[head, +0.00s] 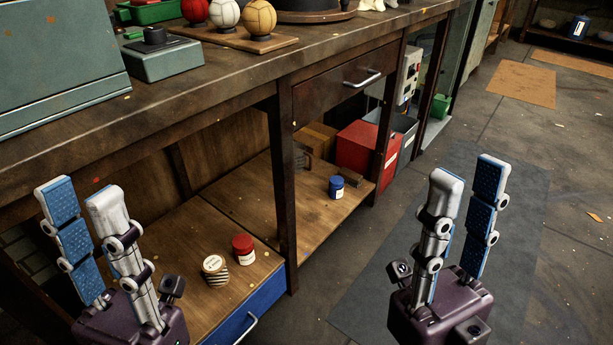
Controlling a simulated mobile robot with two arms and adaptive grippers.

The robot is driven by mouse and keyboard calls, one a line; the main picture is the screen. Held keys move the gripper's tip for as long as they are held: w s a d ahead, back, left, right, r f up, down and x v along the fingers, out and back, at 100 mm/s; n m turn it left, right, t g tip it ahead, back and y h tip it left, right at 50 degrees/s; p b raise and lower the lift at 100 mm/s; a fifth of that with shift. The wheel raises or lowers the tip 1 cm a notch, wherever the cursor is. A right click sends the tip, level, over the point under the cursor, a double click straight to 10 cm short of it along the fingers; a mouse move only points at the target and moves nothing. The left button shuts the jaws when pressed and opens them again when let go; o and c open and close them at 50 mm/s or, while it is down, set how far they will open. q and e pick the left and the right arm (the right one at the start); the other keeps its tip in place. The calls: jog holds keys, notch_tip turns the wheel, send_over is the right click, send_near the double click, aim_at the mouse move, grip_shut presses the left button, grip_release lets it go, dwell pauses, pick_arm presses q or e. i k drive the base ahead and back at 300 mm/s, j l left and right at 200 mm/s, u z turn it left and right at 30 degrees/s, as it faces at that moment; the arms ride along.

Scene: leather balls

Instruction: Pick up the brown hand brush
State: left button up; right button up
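A small brown block-like object (351,179) lies on the lower shelf under the drawer, just behind a blue jar. It may be the brown hand brush, but it is too small and partly hidden to tell. My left gripper (79,193) is at the lower left in front of the workbench, fingers apart and empty. My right gripper (467,172) is at the right over the floor, fingers apart and empty. Both are well apart from the brown object in the picture.
A bench leg (283,200) divides the opening. The benchtop (235,62) overhangs it. Floor at right is mostly clear.

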aim_at(351, 178)
jog(key=i+l+u, duration=0.15)
jog(key=u, duration=0.25)
jog(key=i+l+u, duration=0.1)
jog(key=l+u, duration=0.55)
jog(key=u, duration=0.2)
jog(key=l+u, duration=0.65)
jog(key=u, duration=0.15)
